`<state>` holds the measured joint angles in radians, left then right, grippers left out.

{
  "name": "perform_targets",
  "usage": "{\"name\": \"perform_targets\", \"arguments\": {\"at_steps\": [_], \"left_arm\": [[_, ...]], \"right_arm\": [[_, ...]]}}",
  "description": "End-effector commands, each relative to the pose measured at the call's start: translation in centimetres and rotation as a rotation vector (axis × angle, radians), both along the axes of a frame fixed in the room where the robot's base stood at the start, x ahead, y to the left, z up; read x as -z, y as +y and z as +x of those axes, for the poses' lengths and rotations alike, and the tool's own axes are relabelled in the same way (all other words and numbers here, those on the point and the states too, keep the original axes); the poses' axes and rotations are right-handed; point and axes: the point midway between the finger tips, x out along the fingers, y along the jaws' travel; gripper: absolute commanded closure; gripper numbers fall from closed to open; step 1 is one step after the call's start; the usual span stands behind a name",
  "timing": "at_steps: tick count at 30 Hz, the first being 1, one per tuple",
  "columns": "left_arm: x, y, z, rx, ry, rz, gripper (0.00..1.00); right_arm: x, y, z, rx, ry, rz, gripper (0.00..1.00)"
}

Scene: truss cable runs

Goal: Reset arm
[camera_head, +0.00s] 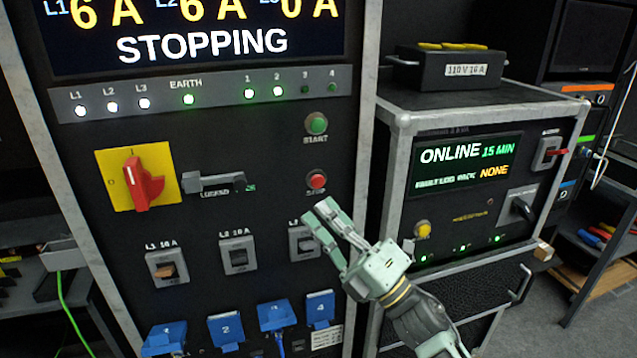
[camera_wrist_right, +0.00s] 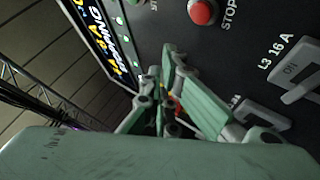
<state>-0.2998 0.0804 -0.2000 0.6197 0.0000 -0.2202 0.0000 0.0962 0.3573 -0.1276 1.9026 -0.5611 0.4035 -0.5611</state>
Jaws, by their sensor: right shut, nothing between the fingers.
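My right gripper (camera_head: 321,216) is in front of the black power panel (camera_head: 90,225), just below the red stop button (camera_head: 316,180) and beside the L3 16 A breaker (camera_head: 303,243). Its fingers are shut and empty; a gap from the panel face cannot be judged exactly. The right wrist view shows the gripper fingers (camera_wrist_right: 170,75) with the stop button (camera_wrist_right: 203,11) above and the L3 breaker (camera_wrist_right: 296,77) to the right. The panel display (camera_head: 200,35) reads "STOPPING". My left gripper is not in view.
The panel carries a red-yellow rotary switch (camera_head: 143,178), a green start button (camera_head: 317,123) and blue sockets (camera_head: 225,327) along the bottom. To the right stands a cased unit (camera_head: 470,190) reading "ONLINE", with a black box (camera_head: 450,68) on top. Grey floor (camera_head: 535,315) shows at lower right.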

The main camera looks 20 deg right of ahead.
Motion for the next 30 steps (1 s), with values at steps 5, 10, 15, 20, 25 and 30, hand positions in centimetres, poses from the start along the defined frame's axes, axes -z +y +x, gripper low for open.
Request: {"name": "perform_targets", "arguments": {"at_steps": [5, 10, 15, 20, 25, 30], "left_arm": [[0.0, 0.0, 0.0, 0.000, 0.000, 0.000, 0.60], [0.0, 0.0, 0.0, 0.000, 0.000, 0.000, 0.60], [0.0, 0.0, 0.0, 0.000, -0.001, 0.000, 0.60], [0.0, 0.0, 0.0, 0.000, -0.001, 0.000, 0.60], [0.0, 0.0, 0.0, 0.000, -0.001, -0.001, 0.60], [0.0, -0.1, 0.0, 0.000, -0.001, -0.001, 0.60]], "right_arm": [[0.7, -0.5, 0.2, 0.022, 0.052, 0.041, 1.00], [4.6, -3.2, 1.0, 0.124, 0.302, 0.235, 1.00], [12.1, -6.4, -0.3, 0.268, 0.662, 0.500, 1.00], [20.3, -7.9, -4.6, 0.414, 1.014, 0.732, 1.00], [27.8, -7.9, -12.1, 0.578, 1.369, 0.930, 1.00], [31.8, -6.9, -19.0, 0.712, 1.621, 1.042, 1.00]]}}
